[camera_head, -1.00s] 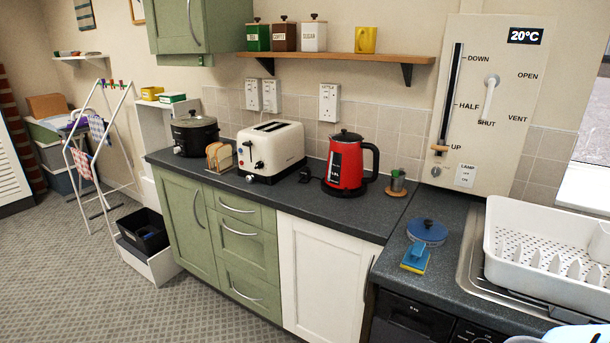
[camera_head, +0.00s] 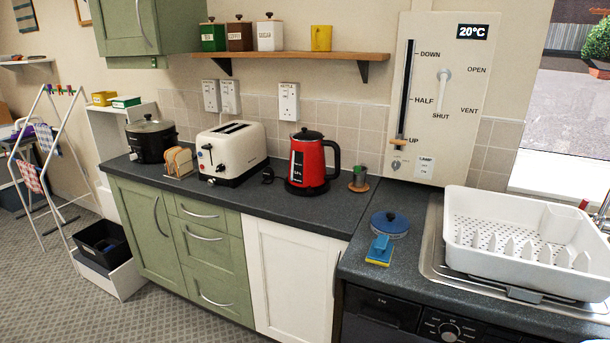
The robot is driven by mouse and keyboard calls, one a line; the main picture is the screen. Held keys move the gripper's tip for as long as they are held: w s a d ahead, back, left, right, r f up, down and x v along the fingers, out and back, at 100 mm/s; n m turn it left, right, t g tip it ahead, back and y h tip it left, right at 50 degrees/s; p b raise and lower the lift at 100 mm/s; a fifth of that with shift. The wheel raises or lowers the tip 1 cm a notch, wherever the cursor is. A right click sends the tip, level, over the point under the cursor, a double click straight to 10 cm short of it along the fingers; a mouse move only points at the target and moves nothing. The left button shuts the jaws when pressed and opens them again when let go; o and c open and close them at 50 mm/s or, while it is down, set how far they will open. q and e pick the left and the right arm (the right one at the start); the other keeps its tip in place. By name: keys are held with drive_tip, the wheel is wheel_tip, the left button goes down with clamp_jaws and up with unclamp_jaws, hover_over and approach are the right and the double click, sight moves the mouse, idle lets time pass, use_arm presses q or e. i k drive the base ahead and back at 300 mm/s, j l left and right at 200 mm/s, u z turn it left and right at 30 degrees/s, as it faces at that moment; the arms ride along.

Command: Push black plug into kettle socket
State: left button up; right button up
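The kettle socket (camera_head: 288,102) is a white wall plate labelled above, fixed on the tiles over the red kettle (camera_head: 307,163). A small black plug (camera_head: 267,175) lies on the dark worktop between the toaster and the kettle, apart from the socket. The kettle stands upright on its black base. Neither of my grippers shows in the head view.
A cream toaster (camera_head: 232,152), toast rack (camera_head: 178,162) and black slow cooker (camera_head: 151,139) stand left of the plug. A wooden shelf (camera_head: 290,54) runs above the sockets. A small pot (camera_head: 359,178) stands right of the kettle. The worktop front is clear.

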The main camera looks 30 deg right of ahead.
sight(268, 173)
drive_tip(key=i+j+z, duration=0.2)
drive_tip(key=z, duration=0.2)
drive_tip(key=i+j+z, duration=0.15)
drive_tip(key=j+z, duration=0.3)
drive_tip(key=i+j+z, duration=0.15)
drive_tip(key=j, duration=0.3)
drive_tip(key=i+j+z, duration=0.1)
drive_tip(key=j, duration=0.35)
drive_tip(key=i+j, duration=0.1)
drive_tip(key=j, duration=0.4)
drive_tip(key=i+j, duration=0.1)
drive_tip(key=j, duration=0.4)
drive_tip(key=i+j, duration=0.1)
drive_tip(key=j, duration=0.4)
drive_tip(key=z, duration=0.05)
